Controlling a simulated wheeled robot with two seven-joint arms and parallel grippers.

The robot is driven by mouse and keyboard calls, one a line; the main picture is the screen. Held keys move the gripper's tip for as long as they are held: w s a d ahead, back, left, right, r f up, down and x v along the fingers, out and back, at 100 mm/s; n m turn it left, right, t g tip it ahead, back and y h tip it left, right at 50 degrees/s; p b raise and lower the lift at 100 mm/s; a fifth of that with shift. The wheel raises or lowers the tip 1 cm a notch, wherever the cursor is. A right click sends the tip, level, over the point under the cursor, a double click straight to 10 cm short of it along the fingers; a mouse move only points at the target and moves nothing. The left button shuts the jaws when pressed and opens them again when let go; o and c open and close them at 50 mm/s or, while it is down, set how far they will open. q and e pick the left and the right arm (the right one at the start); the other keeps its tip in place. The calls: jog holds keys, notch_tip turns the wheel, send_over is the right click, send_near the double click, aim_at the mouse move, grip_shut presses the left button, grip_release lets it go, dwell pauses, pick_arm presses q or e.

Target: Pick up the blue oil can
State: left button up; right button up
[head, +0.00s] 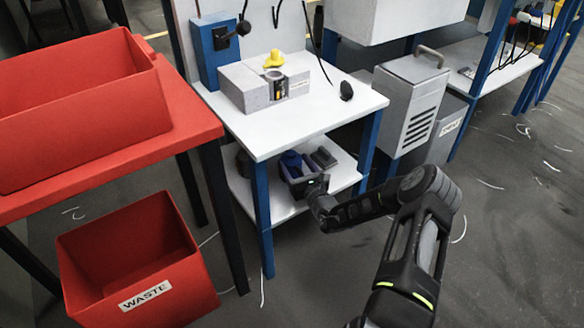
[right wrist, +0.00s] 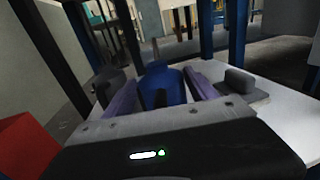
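The blue oil can (head: 290,159) stands on the lower shelf of the white workbench. In the right wrist view the blue can (right wrist: 164,83) sits between the two purple fingers of my right gripper (right wrist: 160,90). The fingers are spread wide, one on each side of it, and I cannot make out firm contact. In the head view my right gripper (head: 294,177) reaches in over the shelf's front edge, and its fingers hide the can's lower part. My left gripper is not in view.
The lower shelf (head: 276,210) also holds a grey block (head: 323,157) right of the can and a dark item (head: 243,164) to its left. The white bench top (head: 300,125) lies above. A red waste bin (head: 135,268) stands at left, a grey cabinet (head: 408,105) at right.

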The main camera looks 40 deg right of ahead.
jog(key=c, duration=1.2)
jog(key=shift+r, duration=0.1)
notch_tip(320, 180, up, 10)
jog(key=p, duration=0.4)
jog(key=shift+p, duration=0.4)
jog(key=o, duration=1.2)
grip_shut()
